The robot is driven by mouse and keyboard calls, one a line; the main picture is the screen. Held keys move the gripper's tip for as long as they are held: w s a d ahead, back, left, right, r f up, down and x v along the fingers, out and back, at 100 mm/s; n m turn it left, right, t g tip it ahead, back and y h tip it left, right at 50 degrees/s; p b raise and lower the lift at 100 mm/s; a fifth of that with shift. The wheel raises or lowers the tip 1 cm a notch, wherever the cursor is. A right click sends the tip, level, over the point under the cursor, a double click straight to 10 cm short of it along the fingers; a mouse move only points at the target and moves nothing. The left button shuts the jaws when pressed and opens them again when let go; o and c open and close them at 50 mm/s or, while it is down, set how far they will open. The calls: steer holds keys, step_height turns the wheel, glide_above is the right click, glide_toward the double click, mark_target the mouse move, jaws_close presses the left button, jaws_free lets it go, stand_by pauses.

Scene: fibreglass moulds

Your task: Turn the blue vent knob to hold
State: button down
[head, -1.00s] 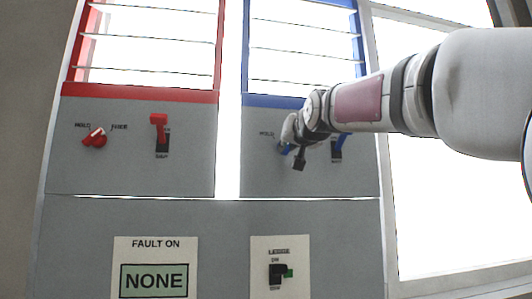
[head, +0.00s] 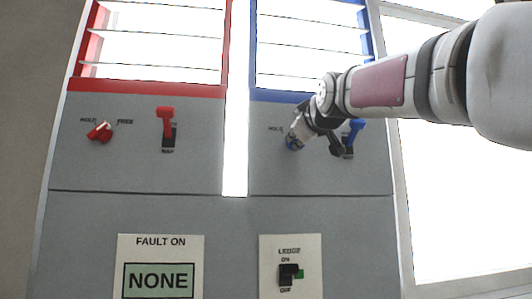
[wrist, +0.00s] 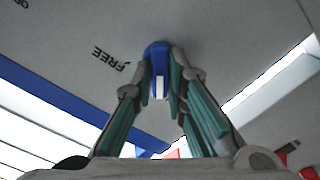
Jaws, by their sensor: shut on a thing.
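The blue vent knob (head: 291,143) sits on the grey panel below the blue-framed vent, mostly covered by my gripper (head: 295,138) in the head view. In the wrist view the blue knob (wrist: 157,55) stands between the two fingertips of my gripper (wrist: 160,74), which are shut on it. A white mark shows on the knob's near end. The FREE label (wrist: 110,58) is left of the knob in the wrist view, and part of the HOLD label (wrist: 20,3) shows at the top left corner. The HOLD label (head: 275,129) shows left of the knob in the head view.
A blue lever (head: 354,130) is just right of my gripper. A red knob (head: 99,132) and red lever (head: 166,121) are on the left panel. Below are a fault display reading NONE (head: 158,281) and a ledge switch (head: 289,274).

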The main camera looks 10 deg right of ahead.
steer(key=shift+n, duration=0.6)
steer(key=c, duration=1.6)
jaws_free()
steer(key=s, duration=1.2)
steer(key=shift+f, duration=0.1)
